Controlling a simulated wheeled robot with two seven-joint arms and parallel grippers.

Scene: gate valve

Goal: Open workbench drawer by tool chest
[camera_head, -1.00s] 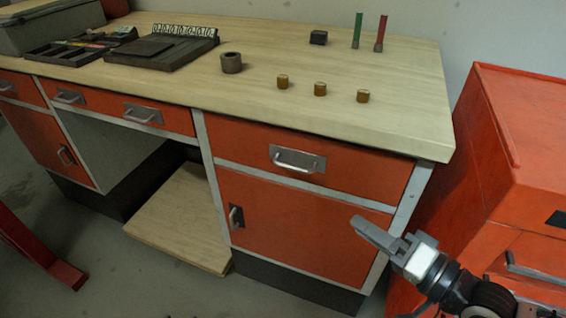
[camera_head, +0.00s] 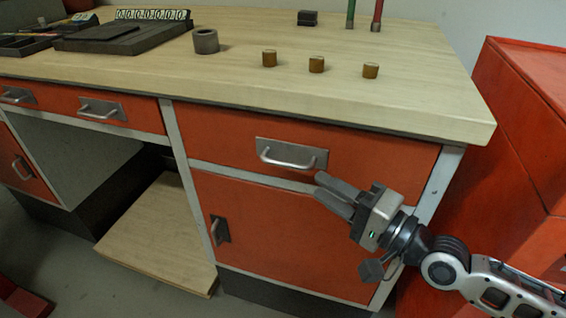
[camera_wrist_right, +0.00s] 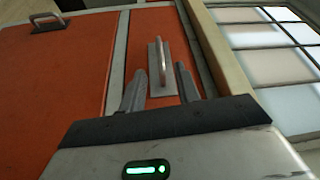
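The orange workbench drawer (camera_head: 390,158) is at the right end of the bench, beside the red tool chest (camera_head: 525,120). It is shut flush with the bench front. Its silver handle (camera_head: 290,158) sits on a grey plate. My right gripper (camera_head: 332,190) is just below and right of the handle, apart from it and empty. In the right wrist view the two fingers (camera_wrist_right: 160,92) are spread, and the handle (camera_wrist_right: 161,62) shows between and beyond their tips. My left gripper is not in view.
An orange cupboard door (camera_head: 280,235) with a handle lies below the drawer. The benchtop (camera_head: 400,105) overhangs the drawer and carries several small brown cylinders, a grey ring (camera_head: 206,41) and a dark block. Other drawers are at the left.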

